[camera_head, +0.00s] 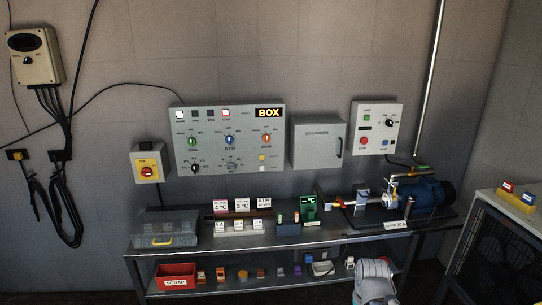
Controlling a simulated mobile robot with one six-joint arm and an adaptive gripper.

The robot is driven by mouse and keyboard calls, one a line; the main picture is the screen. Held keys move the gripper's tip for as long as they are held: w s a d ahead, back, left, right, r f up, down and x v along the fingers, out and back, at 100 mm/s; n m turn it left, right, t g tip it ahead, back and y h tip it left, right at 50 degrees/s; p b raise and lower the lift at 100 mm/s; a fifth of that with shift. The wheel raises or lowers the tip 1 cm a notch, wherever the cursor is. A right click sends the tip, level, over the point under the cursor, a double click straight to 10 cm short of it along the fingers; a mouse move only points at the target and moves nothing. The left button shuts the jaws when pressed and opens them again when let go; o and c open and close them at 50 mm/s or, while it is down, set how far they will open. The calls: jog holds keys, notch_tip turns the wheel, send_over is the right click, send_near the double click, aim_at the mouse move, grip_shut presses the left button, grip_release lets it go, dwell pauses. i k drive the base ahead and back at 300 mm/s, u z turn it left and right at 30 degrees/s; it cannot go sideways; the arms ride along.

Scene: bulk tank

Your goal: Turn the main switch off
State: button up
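A small grey box with a yellow face and a red rotary knob (147,171) hangs on the wall at left, below and left of the large control panel. It looks like the main switch; its label and the knob's exact position are too small to read. Nothing is touching it. Part of my arm shows at the bottom, right of centre, in front of the bench. My gripper is not in view.
A large control panel (220,153) with several knobs, a closed grey cabinet (318,143) and a smaller panel (377,118) hang on the wall. Below stands a metal bench (165,255) with a clear-lidded case (167,227), cards and a blue pump (427,195). Cables hang at far left.

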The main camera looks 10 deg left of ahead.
aim_at(147, 172)
jog(key=u, duration=0.15)
jog(key=i, duration=0.75)
jog(key=u, duration=0.6)
jog(key=i, duration=0.75)
jog(key=u, duration=0.65)
jog(key=i, duration=0.4)
jog(key=u, duration=0.2)
jog(key=k, duration=0.9)
jog(key=u, duration=0.15)
jog(key=i, duration=0.45)
